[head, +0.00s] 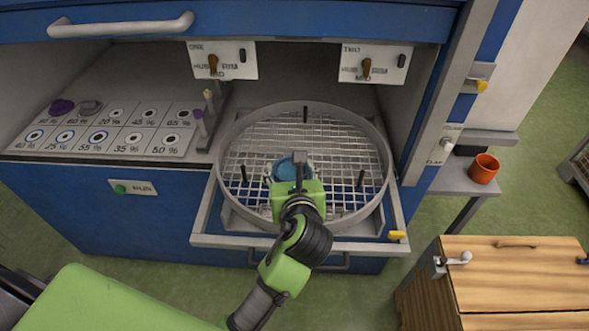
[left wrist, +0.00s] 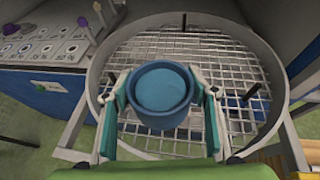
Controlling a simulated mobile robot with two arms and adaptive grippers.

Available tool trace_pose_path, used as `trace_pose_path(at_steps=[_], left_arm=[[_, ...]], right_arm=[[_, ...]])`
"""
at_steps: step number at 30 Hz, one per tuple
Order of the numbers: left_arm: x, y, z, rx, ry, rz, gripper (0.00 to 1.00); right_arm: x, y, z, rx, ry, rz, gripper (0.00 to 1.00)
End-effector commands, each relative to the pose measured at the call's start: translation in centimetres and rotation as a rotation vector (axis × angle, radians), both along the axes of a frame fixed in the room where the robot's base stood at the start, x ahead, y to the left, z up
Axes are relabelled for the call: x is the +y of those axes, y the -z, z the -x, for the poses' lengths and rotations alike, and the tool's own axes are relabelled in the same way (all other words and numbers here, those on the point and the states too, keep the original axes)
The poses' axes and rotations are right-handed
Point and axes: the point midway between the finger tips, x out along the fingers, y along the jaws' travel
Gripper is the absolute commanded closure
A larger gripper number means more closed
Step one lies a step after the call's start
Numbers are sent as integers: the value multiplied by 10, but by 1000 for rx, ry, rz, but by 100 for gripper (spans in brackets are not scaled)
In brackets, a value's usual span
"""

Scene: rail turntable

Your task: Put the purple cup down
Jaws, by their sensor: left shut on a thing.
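My left gripper (head: 295,182) is over the round wire-mesh turntable (head: 250,146). In the left wrist view its two fingers stand on either side of a blue cup (left wrist: 160,92) and are shut on it. The cup is upright, with its round opening towards the camera. In the head view the gripper hides most of the cup (head: 287,166). I cannot tell whether its base touches the mesh. I see no cup that is clearly purple; a small purple round thing (head: 62,106) lies on the marked panel at the left. My right gripper is not in view.
Several dark pegs, one being (head: 360,180), stand up from the mesh, and a raised grey rim surrounds it. The cabinet's upper edge overhangs the back. An orange cup (head: 484,168) stands on a side shelf at the right. A wooden box (head: 520,275) is at the lower right.

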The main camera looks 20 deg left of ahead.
Motion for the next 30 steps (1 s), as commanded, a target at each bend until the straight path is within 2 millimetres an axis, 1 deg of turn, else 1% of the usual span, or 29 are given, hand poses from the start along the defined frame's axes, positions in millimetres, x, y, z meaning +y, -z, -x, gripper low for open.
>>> trace_pose_path(at_steps=[1,5,6,9,12,15,19,21,25,27,30], left_arm=[[5,3,-13,-1,-1,-3,71],[15,18,-43,1,-2,-2,71],[17,27,-50,3,-2,-3,71],[22,47,-64,4,-2,-3,71],[25,61,-75,2,0,-2,71],[28,69,-82,0,-1,-2,71],[29,75,-87,-1,-2,-1,71],[31,81,-91,0,-1,0,71],[30,102,-90,3,-1,0,71],[30,107,-90,1,0,0,71],[30,110,-90,0,0,0,71]], right_arm=[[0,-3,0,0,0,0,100],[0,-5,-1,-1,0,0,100],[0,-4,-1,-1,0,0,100],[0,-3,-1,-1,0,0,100],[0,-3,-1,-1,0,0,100],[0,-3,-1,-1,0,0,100],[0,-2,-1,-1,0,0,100],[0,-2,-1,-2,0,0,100],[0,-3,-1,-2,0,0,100],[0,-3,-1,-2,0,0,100],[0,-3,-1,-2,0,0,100]])
